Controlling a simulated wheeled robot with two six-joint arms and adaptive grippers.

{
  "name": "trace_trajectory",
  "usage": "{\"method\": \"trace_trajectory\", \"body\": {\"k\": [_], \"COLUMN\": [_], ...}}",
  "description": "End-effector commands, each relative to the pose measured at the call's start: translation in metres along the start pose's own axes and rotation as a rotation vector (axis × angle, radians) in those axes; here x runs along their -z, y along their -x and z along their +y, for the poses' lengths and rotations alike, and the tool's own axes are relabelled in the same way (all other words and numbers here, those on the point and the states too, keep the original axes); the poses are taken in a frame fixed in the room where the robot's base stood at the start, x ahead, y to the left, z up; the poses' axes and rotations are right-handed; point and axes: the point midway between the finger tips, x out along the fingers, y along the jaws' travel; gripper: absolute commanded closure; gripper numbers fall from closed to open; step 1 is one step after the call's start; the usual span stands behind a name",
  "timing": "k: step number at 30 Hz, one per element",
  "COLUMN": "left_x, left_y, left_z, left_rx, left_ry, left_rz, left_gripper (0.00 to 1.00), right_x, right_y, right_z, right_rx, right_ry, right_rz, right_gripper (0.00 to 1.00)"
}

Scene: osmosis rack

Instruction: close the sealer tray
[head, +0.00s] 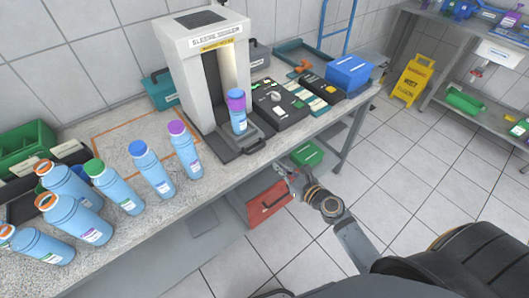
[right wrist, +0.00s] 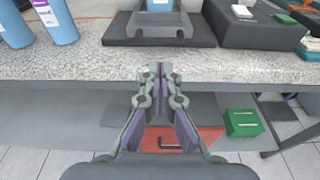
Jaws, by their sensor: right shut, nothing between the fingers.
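The white sealer (head: 203,60) stands on the bench with its front opening lit. Its dark tray (head: 228,151) sticks out of the opening toward the bench's front edge, with a handle (head: 256,146) at its front. In the right wrist view the tray handle (right wrist: 160,42) is at the top middle, ahead of the fingers. My right gripper (head: 283,174) is shut and empty, in front of the bench edge and apart from the handle; its fingers also show in the right wrist view (right wrist: 160,70). My left gripper is out of view.
Several blue bottles (head: 152,170) stand on the bench left of the sealer. A black case (head: 279,105) is close to the tray's right. A red box (head: 268,200) and a green box (head: 307,153) are below the bench. The floor in front is clear.

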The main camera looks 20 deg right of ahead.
Motion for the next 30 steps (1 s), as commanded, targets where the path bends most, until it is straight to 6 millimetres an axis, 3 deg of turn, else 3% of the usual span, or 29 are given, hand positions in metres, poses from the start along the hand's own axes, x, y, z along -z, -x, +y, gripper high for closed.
{"method": "trace_trajectory", "body": {"k": [6,12,18,30], "left_x": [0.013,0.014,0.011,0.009], "left_y": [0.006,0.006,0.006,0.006], "left_z": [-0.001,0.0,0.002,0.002], "left_rx": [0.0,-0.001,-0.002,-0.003], "left_ry": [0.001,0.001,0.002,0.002], "left_rz": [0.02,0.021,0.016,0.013], "left_gripper": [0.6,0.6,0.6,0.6], "right_x": [-0.002,0.0,0.001,0.001], "right_y": [-0.049,-0.08,-0.092,-0.093], "right_z": [0.0,0.001,0.001,0.0], "right_rx": [0.0,-0.001,-0.001,-0.001], "right_ry": [-0.002,0.001,0.001,0.002], "right_rz": [-0.002,0.0,0.001,0.001], "right_gripper": [1.0,1.0,1.0,1.0]}}
